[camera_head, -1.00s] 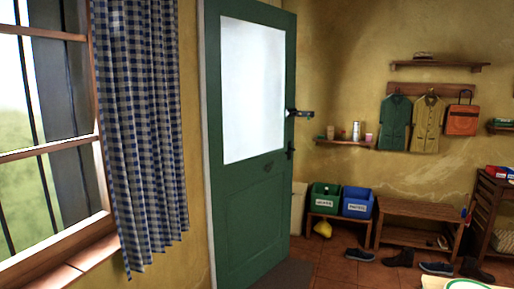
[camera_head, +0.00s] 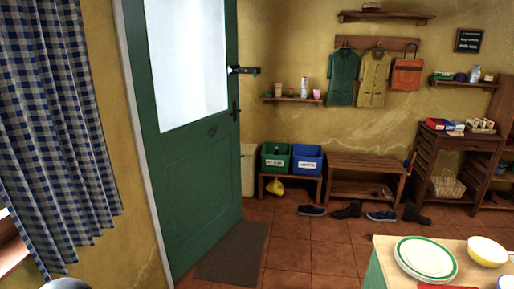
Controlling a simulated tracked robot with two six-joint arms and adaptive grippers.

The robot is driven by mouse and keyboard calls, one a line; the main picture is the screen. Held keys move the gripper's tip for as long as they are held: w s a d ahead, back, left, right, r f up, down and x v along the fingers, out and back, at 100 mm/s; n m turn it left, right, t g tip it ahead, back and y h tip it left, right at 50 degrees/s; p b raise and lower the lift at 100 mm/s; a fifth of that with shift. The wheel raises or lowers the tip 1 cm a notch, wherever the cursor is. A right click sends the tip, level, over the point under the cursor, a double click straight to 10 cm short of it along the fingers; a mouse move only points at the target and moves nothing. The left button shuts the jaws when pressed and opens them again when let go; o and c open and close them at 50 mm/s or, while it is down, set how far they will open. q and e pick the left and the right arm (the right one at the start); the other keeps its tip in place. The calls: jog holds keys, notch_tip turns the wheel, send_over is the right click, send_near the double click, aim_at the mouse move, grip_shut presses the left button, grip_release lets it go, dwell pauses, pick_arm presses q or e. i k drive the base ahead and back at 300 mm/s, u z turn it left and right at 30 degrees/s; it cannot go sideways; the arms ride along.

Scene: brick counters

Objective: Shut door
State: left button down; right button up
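A green door (camera_head: 190,165) with a large pale glass pane (camera_head: 187,60) stands left of centre. A white strip runs down its left edge. A dark handle (camera_head: 235,111) is near its right edge, and a dark bar (camera_head: 246,71) juts out past that edge above the handle. No frame shows along the right edge, and the back wall shows directly beyond it. I cannot tell for sure how far the door stands from its frame. Neither of my grippers is in view.
A dark mat (camera_head: 232,253) lies at the door's foot. A table (camera_head: 385,262) with plates (camera_head: 425,258) and a yellow bowl (camera_head: 487,251) is at front right. Green (camera_head: 275,160) and blue (camera_head: 307,160) bins, a bench (camera_head: 365,165) and several shoes line the back wall. The tiled floor between is open.

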aim_at(194, 168)
jog(key=u, duration=0.3)
jog(key=i, duration=2.75)
jog(key=z, duration=0.6)
jog(key=i, duration=1.15)
jog(key=z, duration=0.35)
